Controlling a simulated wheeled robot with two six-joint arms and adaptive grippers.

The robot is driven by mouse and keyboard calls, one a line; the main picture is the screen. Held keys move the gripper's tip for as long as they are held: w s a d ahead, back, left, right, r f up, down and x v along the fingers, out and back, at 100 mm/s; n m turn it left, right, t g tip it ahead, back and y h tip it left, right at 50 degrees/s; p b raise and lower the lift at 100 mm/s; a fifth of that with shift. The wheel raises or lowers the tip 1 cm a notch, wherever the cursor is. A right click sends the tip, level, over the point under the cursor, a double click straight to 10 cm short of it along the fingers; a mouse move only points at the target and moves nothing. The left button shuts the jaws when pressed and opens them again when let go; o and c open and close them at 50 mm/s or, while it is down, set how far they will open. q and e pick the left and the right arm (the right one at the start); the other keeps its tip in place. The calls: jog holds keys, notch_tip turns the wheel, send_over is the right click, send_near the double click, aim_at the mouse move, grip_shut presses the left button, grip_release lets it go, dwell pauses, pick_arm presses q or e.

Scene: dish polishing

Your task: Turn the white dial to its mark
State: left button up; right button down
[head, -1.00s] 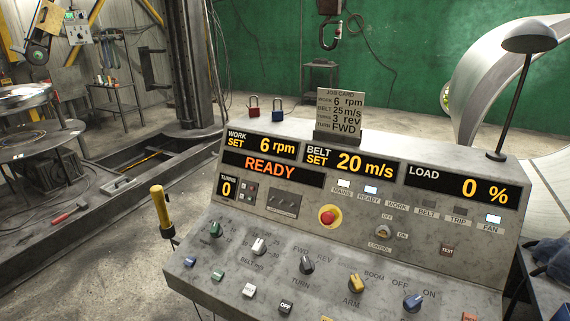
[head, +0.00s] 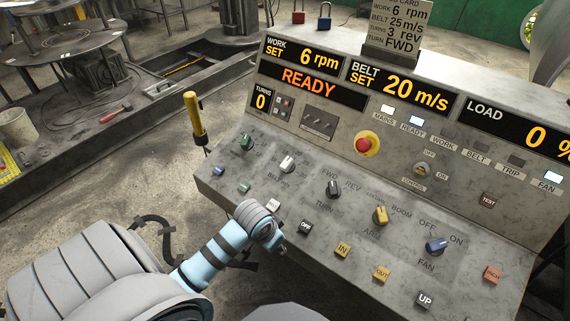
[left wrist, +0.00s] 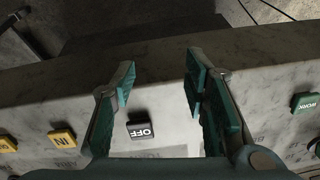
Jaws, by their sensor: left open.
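The white dial (head: 287,163) stands on the sloping panel, right of the green dial (head: 247,142) and left of the black FWD/REV dial (head: 333,189). Its exact pointing and its mark are too small to read. My left arm comes in from the lower left in the head view, with its wrist low over the panel's front edge, nearer than the white dial and apart from it. In the left wrist view my left gripper (left wrist: 160,78) is open and empty over the front edge, near the black OFF button (left wrist: 141,130). The white dial cannot be made out there. My right gripper is out of view.
The belt display (head: 403,88) reads SET 20 m/s. The job card (head: 400,22) shows belt 25 m/s. A red stop button (head: 367,144), yellow dial (head: 380,215) and blue dial (head: 436,245) share the panel. A yellow-handled stick (head: 194,115) stands at the panel's left.

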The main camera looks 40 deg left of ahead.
pick_arm(q)
jog(key=shift+n, duration=0.3)
jog(key=w+a+r, duration=0.2)
jog(key=w+r, duration=0.1)
jog(key=w+a+r, duration=0.3)
jog(key=w, duration=0.1)
jog(key=w+a+r, duration=0.2)
jog(key=w+r, duration=0.2)
jog(key=shift+a, duration=0.25)
send_near(285, 163)
notch_tip(285, 163, up, 4)
jog(key=s, duration=0.3)
jog(key=shift+n+t+h, duration=0.3)
jog(key=shift+n+t, duration=0.1)
jog(key=b+x, duration=0.1)
jog(key=x, duration=0.3)
jog(key=b+x, duration=0.1)
jog(key=x, duration=0.9)
jog(key=shift+w+a+f+b, duration=0.1)
jog(key=shift+w+a+b, duration=0.15)
jog(key=shift+b, duration=0.15)
jog(key=shift+c, duration=0.6)
grip_shut()
